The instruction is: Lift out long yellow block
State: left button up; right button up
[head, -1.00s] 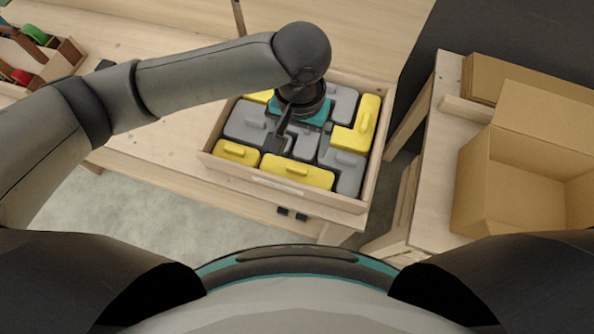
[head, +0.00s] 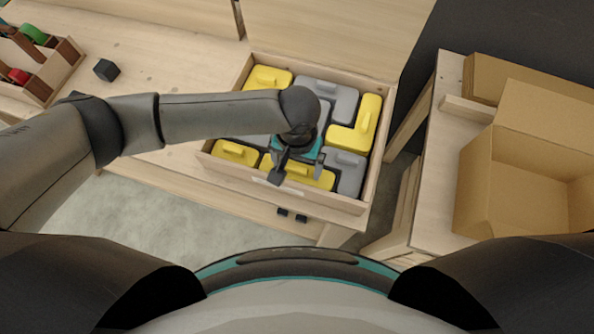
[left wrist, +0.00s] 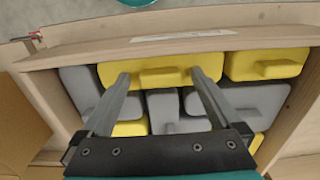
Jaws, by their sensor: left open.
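The long yellow block (head: 302,183) lies in the front row of a shallow wooden tray (head: 326,201), partly hidden behind my left gripper (head: 296,176). In the left wrist view the block (left wrist: 160,63) shows along the tray wall, with a raised ridge handle on top. My left gripper (left wrist: 161,78) is open and empty over it, its fingertips spread along the block's length, one near each end of the ridge. I cannot tell how high the fingertips are above the block. My right gripper is not in view.
Grey blocks (head: 341,97) and other yellow blocks (head: 235,152) sit close around it in the tray. A black cube (head: 107,70) and a wooden caddy (head: 62,68) are on the bench to the left. An open cardboard box (head: 490,190) stands on the right table.

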aim_at(297, 168)
pick_arm(q)
grip_shut()
dwell(0.7)
jog(key=shift+r, duration=0.15)
notch_tip(297, 168, up, 20)
jog(key=p, duration=0.2)
dwell(0.4)
